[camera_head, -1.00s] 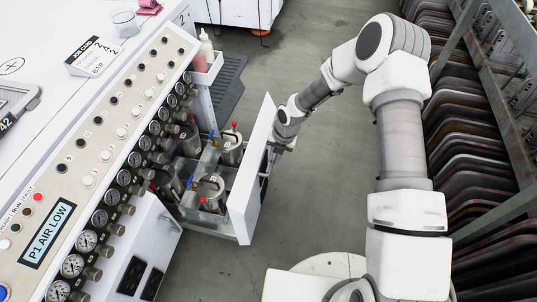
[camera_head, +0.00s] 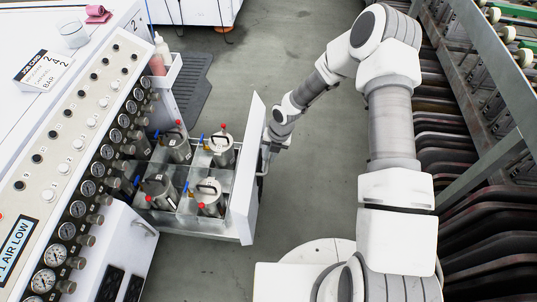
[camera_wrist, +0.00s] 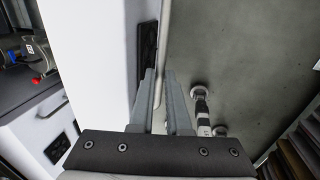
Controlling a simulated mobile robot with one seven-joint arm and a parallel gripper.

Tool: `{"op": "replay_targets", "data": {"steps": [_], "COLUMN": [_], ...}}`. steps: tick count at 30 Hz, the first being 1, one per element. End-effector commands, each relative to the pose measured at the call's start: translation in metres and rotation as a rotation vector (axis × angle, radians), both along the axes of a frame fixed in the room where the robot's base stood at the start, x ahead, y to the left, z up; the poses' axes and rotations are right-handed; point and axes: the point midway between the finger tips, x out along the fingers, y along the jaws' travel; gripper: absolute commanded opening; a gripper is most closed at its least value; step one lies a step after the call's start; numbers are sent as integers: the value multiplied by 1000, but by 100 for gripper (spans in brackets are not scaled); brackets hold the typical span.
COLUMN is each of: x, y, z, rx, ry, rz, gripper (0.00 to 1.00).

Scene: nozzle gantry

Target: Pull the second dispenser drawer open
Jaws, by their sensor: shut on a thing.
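The dispenser drawer (camera_head: 243,185) stands pulled out from the cabinet in the head view, its white front facing right. Inside it several metal canisters (camera_head: 210,192) with red and blue fittings stand in divided compartments. My gripper (camera_head: 267,152) is at the outer side of the drawer front, at its bar handle (camera_head: 262,178). In the wrist view the two grey fingers of my gripper (camera_wrist: 162,98) are close around the handle bar (camera_wrist: 165,50), beside the white drawer front (camera_wrist: 85,60). The exact finger contact is partly hidden.
The white console (camera_head: 75,150) with gauges and buttons runs along the left. A side tray with bottles (camera_head: 162,62) sits beyond the drawer. A rack of dark curved panels (camera_head: 480,215) stands on the right. Grey floor (camera_head: 300,200) is free between drawer and my arm.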

Motion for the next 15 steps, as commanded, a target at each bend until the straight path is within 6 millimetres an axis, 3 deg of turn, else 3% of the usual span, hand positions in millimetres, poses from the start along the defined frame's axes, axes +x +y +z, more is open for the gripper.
{"op": "replay_targets", "data": {"steps": [5,6,11,15], "x": [1,1,1,1], "y": [0,0,0,0], "z": [0,0,0,0], "rx": [1,1,1,1], "ry": [-3,-3,-2,-1], "rz": [0,0,1,1], "gripper": [0,17,45,45]}}
